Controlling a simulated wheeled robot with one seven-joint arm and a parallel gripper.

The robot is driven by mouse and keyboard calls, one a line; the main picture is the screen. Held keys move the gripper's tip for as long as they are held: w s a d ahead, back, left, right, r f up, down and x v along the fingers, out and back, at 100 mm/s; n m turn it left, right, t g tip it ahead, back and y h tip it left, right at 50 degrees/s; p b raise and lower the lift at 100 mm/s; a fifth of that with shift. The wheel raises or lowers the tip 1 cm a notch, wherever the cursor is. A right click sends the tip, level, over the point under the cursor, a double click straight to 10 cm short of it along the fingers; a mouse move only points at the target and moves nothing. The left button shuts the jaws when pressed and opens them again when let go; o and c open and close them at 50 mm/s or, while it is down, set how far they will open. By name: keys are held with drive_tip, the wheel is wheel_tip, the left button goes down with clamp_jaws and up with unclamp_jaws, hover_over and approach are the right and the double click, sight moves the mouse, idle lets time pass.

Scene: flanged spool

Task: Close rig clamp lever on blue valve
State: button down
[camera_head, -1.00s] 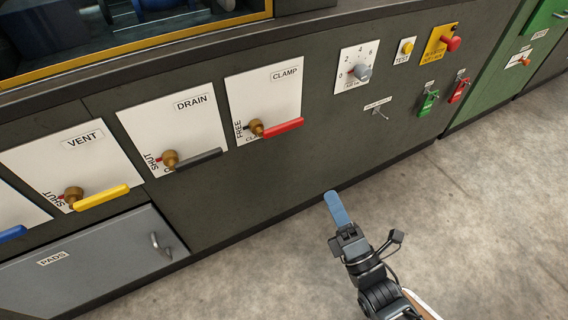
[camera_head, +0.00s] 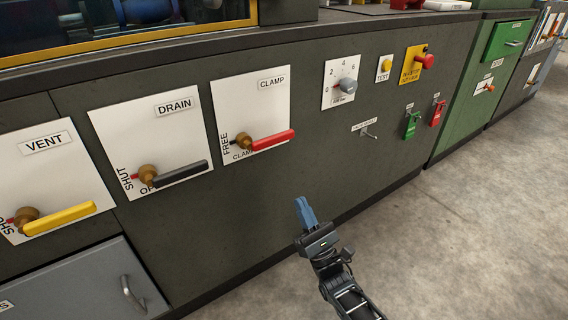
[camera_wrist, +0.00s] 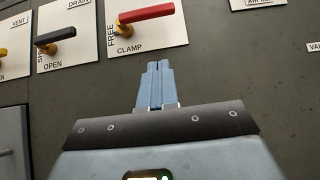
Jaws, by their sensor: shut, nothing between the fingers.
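The clamp valve is a white plate (camera_head: 224,106) marked CLAMP with a brass hub and a red lever (camera_head: 271,140). The lever lies nearly level and points right, with FREE printed up the left side and CLAMP below, partly covered. The red lever also shows at the top of the wrist view (camera_wrist: 147,13). No blue valve lever is visible now. My gripper (camera_head: 304,203) has blue fingers, shut and empty, below and right of the red lever and apart from it. In the wrist view the fingers (camera_wrist: 157,70) point up, below the CLAMP plate.
Left of it are the DRAIN plate with a black lever (camera_head: 181,174) and the VENT plate with a yellow lever (camera_head: 60,218). Right are a grey dial (camera_head: 347,86), a yellow button (camera_head: 386,64) and a red button (camera_head: 427,61). Open floor (camera_head: 450,240) lies at the right.

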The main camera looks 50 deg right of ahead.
drive_tip(key=shift+r, duration=0.1)
approach(266, 137)
drive_tip(key=shift+w+d+r+p, duration=0.1)
drive_tip(key=shift+w+d+r, duration=0.2)
drive_tip(key=shift+w+d, duration=0.35)
drive_tip(key=shift+w+d+r+p, duration=0.1)
drive_tip(key=shift+w+d+r, duration=0.25)
drive_tip(key=shift+d, duration=0.5)
drive_tip(key=shift+w+d+r+p, duration=0.1)
drive_tip(key=shift+w+d+r, duration=0.2)
drive_tip(key=shift+w+d, duration=0.35)
